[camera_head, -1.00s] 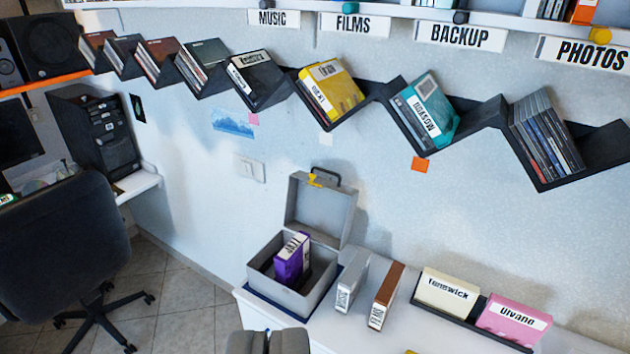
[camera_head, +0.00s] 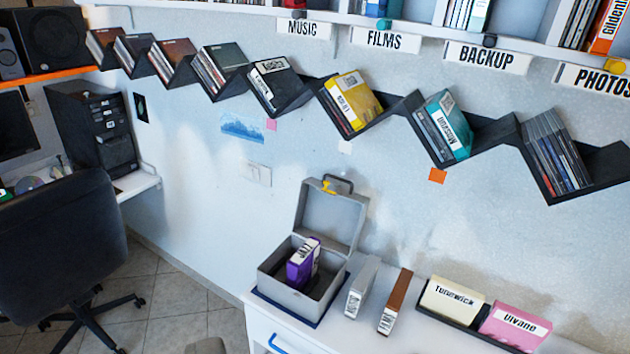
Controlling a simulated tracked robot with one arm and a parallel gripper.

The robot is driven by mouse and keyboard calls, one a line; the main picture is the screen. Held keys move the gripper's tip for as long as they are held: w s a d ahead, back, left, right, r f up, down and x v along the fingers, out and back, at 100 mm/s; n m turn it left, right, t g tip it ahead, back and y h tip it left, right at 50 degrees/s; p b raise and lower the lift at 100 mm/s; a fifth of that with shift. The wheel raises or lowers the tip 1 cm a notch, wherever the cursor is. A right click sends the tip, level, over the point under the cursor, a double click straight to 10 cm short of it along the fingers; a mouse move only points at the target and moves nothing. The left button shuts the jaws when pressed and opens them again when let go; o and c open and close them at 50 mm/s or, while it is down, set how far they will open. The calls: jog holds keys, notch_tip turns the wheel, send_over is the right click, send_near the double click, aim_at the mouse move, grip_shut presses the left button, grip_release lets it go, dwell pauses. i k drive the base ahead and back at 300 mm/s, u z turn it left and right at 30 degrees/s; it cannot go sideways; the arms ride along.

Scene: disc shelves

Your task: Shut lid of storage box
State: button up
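The grey storage box (camera_head: 276,267) stands on the white desk at lower centre, on a dark blue base. Its lid (camera_head: 331,217) is open, tilted up at the back near the wall. The lid has a dark handle and a yellow latch (camera_head: 328,187) at its top edge. A purple case labelled JAZZ (camera_head: 303,262) stands tilted inside the box. A rounded grey tip, seemingly of my gripper (camera_head: 207,346), shows at the bottom edge, left of and below the box, apart from it. The rest is cut off, so its opening cannot be told.
A grey case (camera_head: 362,285) and a brown case (camera_head: 396,298) stand right of the box. A dark holder with cream (camera_head: 452,300) and pink (camera_head: 516,325) cases is further right. A zigzag shelf (camera_head: 487,137) runs above. A blue drawer handle (camera_head: 276,344) is below. A chair (camera_head: 60,240) stands left.

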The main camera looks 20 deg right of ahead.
aim_at(337, 219)
jog(key=z, duration=0.05)
jog(key=k, duration=0.85)
jog(key=z, duration=0.55)
jog(key=i, duration=1)
jog(key=u, duration=0.1)
